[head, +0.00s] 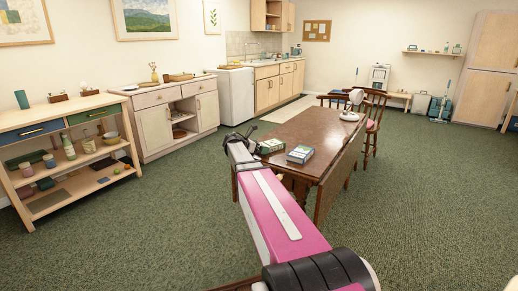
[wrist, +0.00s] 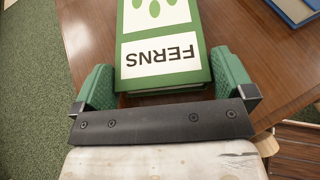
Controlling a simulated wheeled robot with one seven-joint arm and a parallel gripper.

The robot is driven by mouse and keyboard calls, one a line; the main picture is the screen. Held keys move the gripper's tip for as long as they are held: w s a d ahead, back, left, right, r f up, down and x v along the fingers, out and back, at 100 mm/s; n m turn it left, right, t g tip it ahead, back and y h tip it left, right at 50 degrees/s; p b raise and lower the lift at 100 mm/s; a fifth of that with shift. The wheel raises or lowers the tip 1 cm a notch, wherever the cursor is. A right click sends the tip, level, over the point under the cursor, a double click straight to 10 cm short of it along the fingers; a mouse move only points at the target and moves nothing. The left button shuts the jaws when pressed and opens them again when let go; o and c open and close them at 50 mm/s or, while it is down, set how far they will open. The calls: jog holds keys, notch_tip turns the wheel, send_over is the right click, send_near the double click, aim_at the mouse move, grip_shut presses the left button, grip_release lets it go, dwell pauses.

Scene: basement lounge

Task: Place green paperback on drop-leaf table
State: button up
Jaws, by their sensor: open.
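The green paperback (wrist: 163,42), with a white cover panel reading "FERNS", lies on the brown drop-leaf table (wrist: 240,40), near the table's edge. It also shows in the head view (head: 270,146) on the near-left end of the tabletop (head: 312,126). My gripper (wrist: 165,80) is open, with one green finger on each side of the book's near end. I cannot tell whether the fingers touch it. In the head view my gripper (head: 240,140) is at the table's near-left end, partly hidden by my arm.
A blue book (head: 300,154) lies just right of the green one. A white object (head: 350,115) stands toward the table's far right. Wooden chairs (head: 374,108) stand at the far side. A low shelf (head: 70,150) is at left. Carpet (head: 440,190) at right is clear.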

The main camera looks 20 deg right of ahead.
jog(key=v, duration=1.2)
jog(key=s+a+f+m+g+y, duration=0.1)
jog(key=s+a+f+m+y, duration=0.2)
jog(key=s+f+m, duration=0.4)
jog(key=s+a+f+m+g+y, duration=0.1)
jog(key=s+a+f+m+y, duration=0.3)
jog(key=s+f+m, duration=0.3)
jog(key=s+a+f+m+g+y, duration=0.1)
jog(key=s+a+f+m+y, duration=0.2)
jog(key=s+f, duration=0.7)
jog(key=s+m+y, duration=0.2)
jog(key=s+m, duration=0.2)
jog(key=s, duration=0.1)
jog(key=shift+s+a+f+g+y, duration=0.2)
jog(key=shift+s+a+g+y, duration=0.1)
jog(key=shift+y, duration=0.1)
